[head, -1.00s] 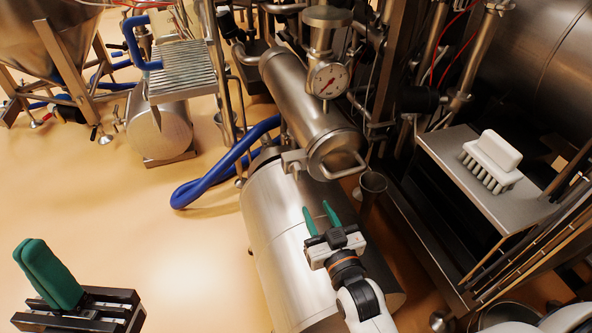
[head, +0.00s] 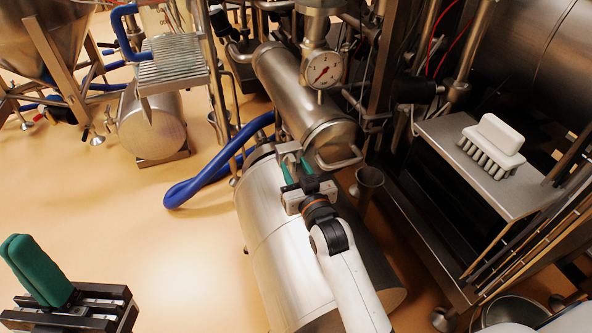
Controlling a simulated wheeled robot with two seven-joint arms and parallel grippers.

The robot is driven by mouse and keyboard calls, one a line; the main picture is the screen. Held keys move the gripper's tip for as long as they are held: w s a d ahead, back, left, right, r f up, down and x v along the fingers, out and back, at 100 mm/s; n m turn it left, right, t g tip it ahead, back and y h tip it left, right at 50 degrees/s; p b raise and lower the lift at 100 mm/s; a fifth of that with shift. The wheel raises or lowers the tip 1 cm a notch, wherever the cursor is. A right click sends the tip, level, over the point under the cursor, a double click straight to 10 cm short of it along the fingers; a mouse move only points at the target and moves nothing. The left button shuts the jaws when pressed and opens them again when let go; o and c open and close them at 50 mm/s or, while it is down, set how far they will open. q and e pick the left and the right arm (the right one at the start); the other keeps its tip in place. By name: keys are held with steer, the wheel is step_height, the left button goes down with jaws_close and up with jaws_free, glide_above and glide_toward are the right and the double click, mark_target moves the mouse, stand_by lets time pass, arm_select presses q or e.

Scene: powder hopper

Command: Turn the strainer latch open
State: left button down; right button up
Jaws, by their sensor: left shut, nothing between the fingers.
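The strainer (head: 308,95) is a steel cylinder sloping toward me, with a flanged end and a bar handle (head: 340,160). A small steel block, which looks like the latch (head: 288,148), sits at the left of that end. My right gripper (head: 296,168) has its green fingers apart, one on each side of the lower part of the latch. The fingers partly hide it, and I cannot tell whether they touch it. My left gripper (head: 22,250) is at the lower left, its green fingers shut together and empty, far from the strainer.
A pressure gauge (head: 322,70) stands above the strainer. A large steel drum (head: 275,235) lies below my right gripper. A blue hose (head: 215,170) loops to the left. A white brush (head: 492,142) lies on a steel shelf (head: 440,135) at the right.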

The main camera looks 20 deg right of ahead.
steer(key=shift+c, duration=0.6)
jaws_close()
